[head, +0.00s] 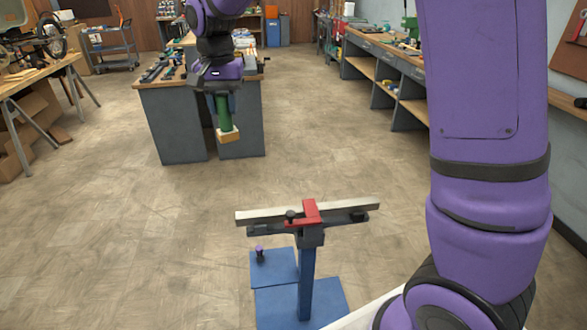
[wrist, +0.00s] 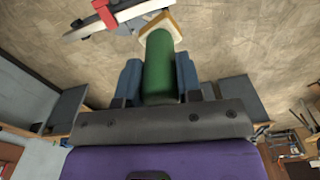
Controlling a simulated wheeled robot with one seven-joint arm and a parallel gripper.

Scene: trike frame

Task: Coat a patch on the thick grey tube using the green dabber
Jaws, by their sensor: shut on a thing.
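My gripper (head: 225,97) is shut on the green dabber (head: 224,112), which hangs down with its pale, tan-edged pad (head: 229,135) at the bottom. In the wrist view the green handle (wrist: 158,68) sits between the two blue-grey fingers, and the pad (wrist: 160,26) points away from the gripper. The grey tube (head: 345,208) lies roughly level across a stand, under a red clamp (head: 310,212). The dabber is apart from the tube, behind it and to its left in the head view. I cannot make out any coated patch.
The blue stand (head: 306,280) has a blue base plate, with a small purple item (head: 259,253) on a second plate beside it. A workbench (head: 178,125) stands behind my gripper. A long bench (head: 400,80) runs along the right. Open floor (head: 340,140) lies between.

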